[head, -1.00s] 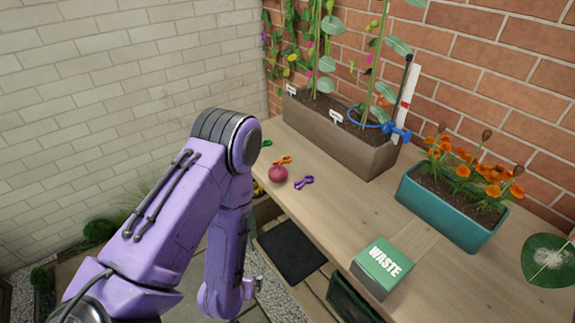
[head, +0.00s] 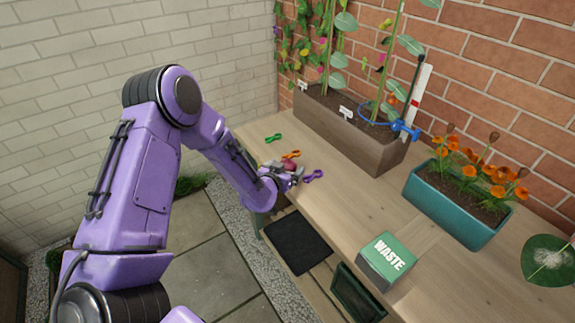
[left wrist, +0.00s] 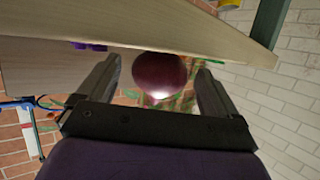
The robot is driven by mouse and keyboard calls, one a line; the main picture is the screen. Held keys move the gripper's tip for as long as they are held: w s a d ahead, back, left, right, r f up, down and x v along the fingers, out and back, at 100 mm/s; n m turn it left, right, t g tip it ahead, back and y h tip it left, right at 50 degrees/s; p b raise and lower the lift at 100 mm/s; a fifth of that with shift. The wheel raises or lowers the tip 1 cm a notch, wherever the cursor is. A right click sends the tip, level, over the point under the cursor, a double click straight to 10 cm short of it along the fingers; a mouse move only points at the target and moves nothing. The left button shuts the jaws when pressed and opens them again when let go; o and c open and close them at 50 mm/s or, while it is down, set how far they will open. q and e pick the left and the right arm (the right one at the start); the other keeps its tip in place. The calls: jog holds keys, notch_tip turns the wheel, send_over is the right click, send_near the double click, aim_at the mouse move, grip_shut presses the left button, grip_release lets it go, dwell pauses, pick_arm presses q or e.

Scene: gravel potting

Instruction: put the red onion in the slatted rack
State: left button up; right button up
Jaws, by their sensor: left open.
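The red onion (head: 289,165) sits on the wooden potting bench at its left end, partly hidden by my left gripper in the head view. In the left wrist view the dark red onion (left wrist: 159,75) lies between the tips of the two fingers. My left gripper (head: 287,173) is open around or just in front of the onion, with a gap visible beside each finger in the wrist view (left wrist: 158,88). Whether a finger touches it I cannot tell. I cannot make out the slatted rack for certain in these views. My right gripper is not in view.
Purple (head: 313,176), orange (head: 291,154) and green (head: 273,138) clips lie near the onion. A long brown planter (head: 345,140) stands behind. A green WASTE box (head: 386,262) and teal flower planter (head: 452,215) stand to the right. A black mat (head: 297,243) lies below the bench edge.

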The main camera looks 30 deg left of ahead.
pick_arm(q)
jog(key=shift+w+f, duration=0.15)
jog(key=shift+c, duration=0.9)
jog(key=c, duration=1.1)
